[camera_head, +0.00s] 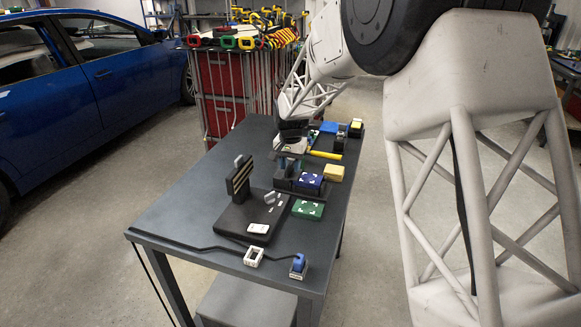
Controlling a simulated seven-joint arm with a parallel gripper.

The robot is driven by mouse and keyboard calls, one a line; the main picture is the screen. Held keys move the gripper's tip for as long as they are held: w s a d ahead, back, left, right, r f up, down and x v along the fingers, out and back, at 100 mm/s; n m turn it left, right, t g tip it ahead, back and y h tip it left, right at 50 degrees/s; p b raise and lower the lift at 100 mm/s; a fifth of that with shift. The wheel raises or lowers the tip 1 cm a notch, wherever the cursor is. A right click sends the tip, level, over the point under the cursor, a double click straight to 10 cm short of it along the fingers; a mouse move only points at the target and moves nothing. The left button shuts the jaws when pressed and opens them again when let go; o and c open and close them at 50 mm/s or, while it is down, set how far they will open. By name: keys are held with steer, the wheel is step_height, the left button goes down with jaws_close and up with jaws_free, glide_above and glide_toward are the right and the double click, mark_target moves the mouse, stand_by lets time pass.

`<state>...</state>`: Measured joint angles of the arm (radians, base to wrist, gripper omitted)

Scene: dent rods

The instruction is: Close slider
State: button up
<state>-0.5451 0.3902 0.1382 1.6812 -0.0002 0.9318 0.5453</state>
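My arm reaches in from the upper right and its end comes down over the far half of the grey table (190,207). My gripper (287,160) is small and dark against the fixtures beneath it. I cannot see whether its fingers are open, or whether it touches anything. Under and beside it is a dark fixture (283,182) with a blue-topped block (310,180). Nearer stands a black base (236,217) with an upright striped panel (240,178) and small light handles. I cannot tell which part is the slider or how far it is open.
A green block (307,210), yellow block (334,173), white device (258,229), white frame (253,256) and blue-and-white piece (298,265) are on the table. A black cable crosses its near left part. A red tool cabinet (222,85) stands behind; a blue car (110,75) is left.

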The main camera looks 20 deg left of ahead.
mark_target(291, 166)
steer(key=shift+r, duration=3.4)
steer(key=s+d+r, duration=0.4)
steer(key=s+d, duration=0.2)
steer(key=d, duration=0.4)
steer(key=s+d+r+t, duration=0.1)
steer(key=s+d+r, duration=0.4)
steer(key=d, duration=0.5)
steer(key=s+d+r, duration=0.3)
steer(key=s+d, duration=0.4)
steer(key=d, duration=0.3)
steer(key=s+d+f, duration=0.1)
steer(key=s+d, duration=0.4)
steer(key=s, duration=0.4)
steer(key=s+d+f+t, duration=0.1)
steer(key=s+d+f, duration=0.1)
steer(key=s+d, duration=0.3)
steer(key=s+d+f, duration=0.1)
steer(key=s+d, duration=0.4)
steer(key=s, duration=0.8)
steer(key=shift+d+f+t, duration=0.15)
steer(key=shift+d+t, duration=0.15)
